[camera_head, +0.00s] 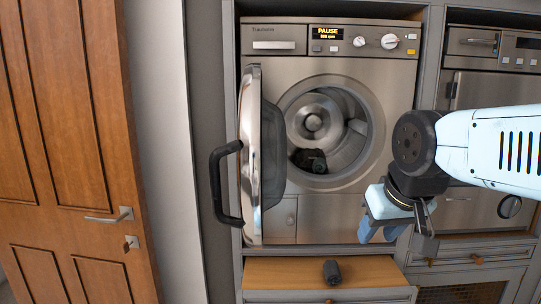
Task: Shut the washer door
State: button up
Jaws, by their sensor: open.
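The washer (400,105) is a steel front-loader set in a grey cabinet. Its door (249,150) stands wide open, swung out on the left side of the opening, with a black bar handle (218,185) on its left. The round drum opening (368,140) is uncovered, and a dark item (310,160) lies at the bottom of the drum. My gripper (395,236) is in front of the washer's lower right, to the right of the door and apart from it. It is open and points downward, with nothing seen between its fingers.
A wooden drawer or shelf (285,272) juts out below the washer, with a small dark cylinder (332,272) on it. A second appliance (470,92) stands at the right. A brown wooden door (75,130) is at the far left. Space between gripper and washer door looks clear.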

aim_at(249, 147)
jog(key=u, duration=1.45)
jog(key=i, duration=0.1)
jog(key=z, duration=2.8)
jog(key=k, duration=1.45)
jog(key=u, duration=1.3)
jog(key=i, duration=0.5)
jog(key=z, duration=0.15)
